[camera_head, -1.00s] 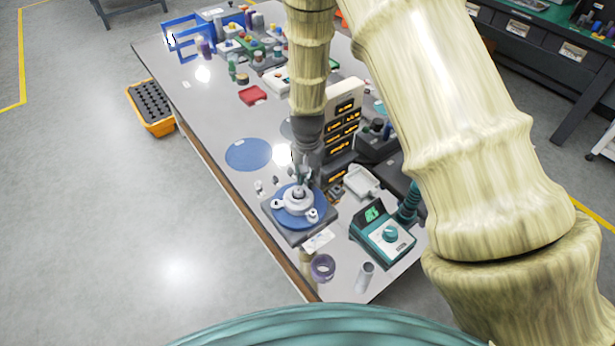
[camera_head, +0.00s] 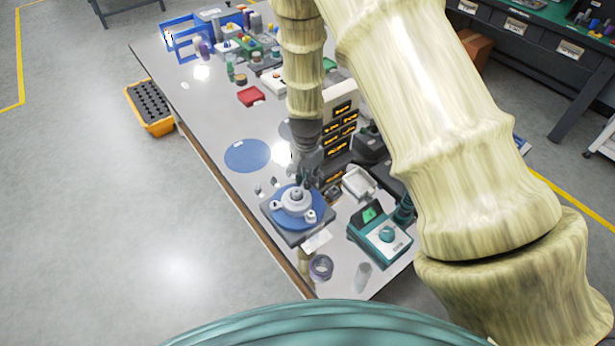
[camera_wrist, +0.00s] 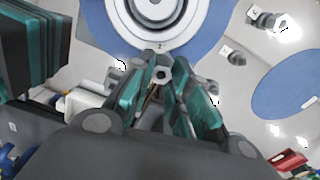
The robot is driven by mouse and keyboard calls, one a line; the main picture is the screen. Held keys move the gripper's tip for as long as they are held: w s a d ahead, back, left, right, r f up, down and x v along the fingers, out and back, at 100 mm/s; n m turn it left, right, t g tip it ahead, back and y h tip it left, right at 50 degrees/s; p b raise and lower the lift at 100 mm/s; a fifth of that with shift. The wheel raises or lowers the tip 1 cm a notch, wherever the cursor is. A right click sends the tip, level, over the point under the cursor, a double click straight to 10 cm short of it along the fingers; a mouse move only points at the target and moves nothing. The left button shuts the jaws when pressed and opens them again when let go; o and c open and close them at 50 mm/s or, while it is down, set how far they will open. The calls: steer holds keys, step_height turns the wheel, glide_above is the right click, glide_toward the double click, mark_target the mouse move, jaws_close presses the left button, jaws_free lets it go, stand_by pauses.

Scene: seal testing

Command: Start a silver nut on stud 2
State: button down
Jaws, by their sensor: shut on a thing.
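A white round flanged part (camera_head: 292,203) with lugs sits on a blue disc (camera_head: 318,222) on a grey plate near the table's front edge. In the wrist view the white part (camera_wrist: 128,18) shows at the top, with a mark "2" by its near lug. My gripper (camera_wrist: 158,80) is shut on a small silver hex nut (camera_wrist: 158,74) at its teal fingertips. The nut appears right at the lug marked 2; the stud there is hidden, and I cannot tell whether they touch. In the head view my gripper (camera_head: 307,183) is at the part's upper right side.
Small grey pieces with white tags stand nearby, one (camera_wrist: 236,58) right of the part. A teal meter (camera_head: 380,237), a purple-grey ring (camera_head: 320,267) and a white tray (camera_head: 358,182) stand close. A drawer tower (camera_head: 340,130) rises behind.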

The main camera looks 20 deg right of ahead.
steer(key=shift+s+a+f, duration=0.25)
steer(key=shift+s+a, duration=0.1)
steer(key=c, duration=1.3)
jaws_free()
steer(key=shift+f, duration=0.1)
steer(key=shift+o, duration=0.2)
steer(key=shift+r+p, duration=0.55)
steer(key=shift+r, duration=0.05)
step_height(320, 180, up, 4)
steer(key=shift+a+f+p, duration=0.1)
steer(key=shift+a+p, duration=0.05)
steer(key=shift+p, duration=0.95)
steer(key=shift+w+d+r+p, duration=0.15)
steer(key=shift+d+r+p, duration=0.05)
steer(key=shift+r+p, duration=0.25)
steer(key=shift+w+d+r+p, duration=0.1)
steer(key=shift+d+r+p, duration=0.05)
steer(key=shift+r+p, duration=0.3)
step_height(320, 180, up, 3)
steer(key=shift+f+p, duration=0.1)
steer(key=shift+p, duration=0.65)
